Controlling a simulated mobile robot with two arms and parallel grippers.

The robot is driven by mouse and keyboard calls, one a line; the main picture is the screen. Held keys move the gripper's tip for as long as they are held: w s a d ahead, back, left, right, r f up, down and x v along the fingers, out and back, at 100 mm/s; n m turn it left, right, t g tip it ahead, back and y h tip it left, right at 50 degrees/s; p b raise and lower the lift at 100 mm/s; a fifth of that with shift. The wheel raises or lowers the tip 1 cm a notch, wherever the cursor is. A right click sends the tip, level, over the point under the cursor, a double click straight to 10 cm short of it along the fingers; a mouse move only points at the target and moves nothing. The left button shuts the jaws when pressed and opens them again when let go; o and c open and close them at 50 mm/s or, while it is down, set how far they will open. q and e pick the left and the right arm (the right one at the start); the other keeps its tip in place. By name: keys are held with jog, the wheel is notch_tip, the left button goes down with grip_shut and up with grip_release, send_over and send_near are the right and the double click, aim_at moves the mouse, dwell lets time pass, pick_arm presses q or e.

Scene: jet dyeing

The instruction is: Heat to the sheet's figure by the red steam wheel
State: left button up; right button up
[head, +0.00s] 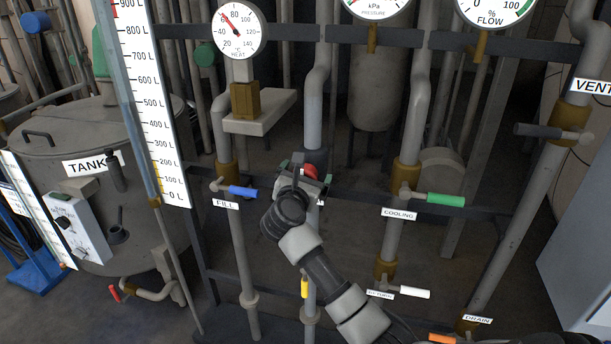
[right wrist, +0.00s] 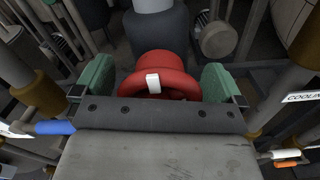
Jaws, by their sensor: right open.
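The red steam wheel (right wrist: 160,75) sits between the two green fingers of my right gripper (right wrist: 160,88) in the right wrist view, with a gap to each finger. It has a white mark on its near side. In the head view the red wheel (head: 310,171) shows just beyond my right gripper (head: 303,174), partly hidden by it. That gripper is open around the wheel. The heat gauge (head: 239,28) at the top has its red needle pointing up and left, near 60. No sheet can be made out. My left gripper is not in view.
A blue-handled fill valve (head: 240,191) stands close to the left of my right gripper. A green-handled cooling valve (head: 440,199) is to the right, and a white-handled valve (head: 410,293) is below. The tank (head: 60,165) and level scale (head: 150,110) are on the left.

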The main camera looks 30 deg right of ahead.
jog(key=shift+c, duration=0.5)
jog(key=c, duration=0.8)
jog(key=shift+a+r+n+p, duration=0.1)
jog(key=shift+r+n+p, duration=0.05)
jog(key=shift+n+p, duration=1)
jog(key=n+p, duration=0.9)
jog(key=shift+w+a, duration=0.1)
jog(key=n+p, duration=0.4)
jog(key=n, duration=0.1)
jog(key=shift+f+p, duration=0.2)
jog(key=shift+p, duration=0.2)
jog(key=shift+f+n+p, duration=0.2)
jog(key=shift+n+p, duration=1.1)
jog(key=shift+n, duration=0.95)
